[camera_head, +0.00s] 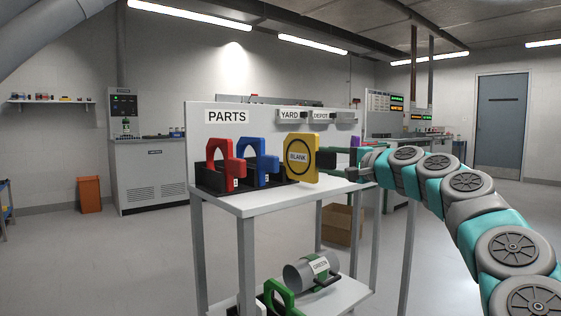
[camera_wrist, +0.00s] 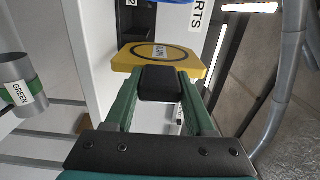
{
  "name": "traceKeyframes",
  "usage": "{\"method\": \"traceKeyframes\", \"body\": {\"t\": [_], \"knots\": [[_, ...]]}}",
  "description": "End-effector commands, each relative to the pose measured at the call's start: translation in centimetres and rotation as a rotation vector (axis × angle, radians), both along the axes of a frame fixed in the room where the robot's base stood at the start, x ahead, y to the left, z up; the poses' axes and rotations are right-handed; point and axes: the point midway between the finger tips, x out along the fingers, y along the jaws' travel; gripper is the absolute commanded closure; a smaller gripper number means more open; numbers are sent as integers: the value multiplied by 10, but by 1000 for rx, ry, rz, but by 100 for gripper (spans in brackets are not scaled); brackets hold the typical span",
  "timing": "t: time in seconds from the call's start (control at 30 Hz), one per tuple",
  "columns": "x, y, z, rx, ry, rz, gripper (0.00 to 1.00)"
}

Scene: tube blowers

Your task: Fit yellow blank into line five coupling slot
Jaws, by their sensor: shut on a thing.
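The yellow blank (camera_head: 301,150) is an upright square plate marked BLANK inside a black ring, at the right end of the black parts rack (camera_head: 215,183). I cannot tell whether its lower edge rests in the rack or is clear of it. My gripper (camera_head: 331,161) reaches in from the right and is shut on the blank's black handle. In the wrist view, the green fingers of my gripper (camera_wrist: 160,84) flank the dark handle block, with the yellow blank (camera_wrist: 188,60) just beyond. I cannot make out the line five coupling slot in either view.
A red clamp-like part (camera_head: 223,158) and a blue one (camera_head: 259,160) stand left of the blank on the white PARTS table (camera_head: 245,204). The lower shelf holds a grey cylinder (camera_head: 300,274) and a green part (camera_head: 279,298). YARD and DEPOT labels show behind. Open floor lies left.

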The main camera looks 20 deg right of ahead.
Motion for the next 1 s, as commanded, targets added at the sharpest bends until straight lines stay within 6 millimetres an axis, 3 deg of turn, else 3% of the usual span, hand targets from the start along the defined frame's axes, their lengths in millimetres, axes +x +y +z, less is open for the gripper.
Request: {"method": "traceKeyframes", "body": {"t": [0.47,1.0], "knots": [[-6,-3,0,0,-1,-2,100],[-38,-15,1,0,-4,-4,100]]}}
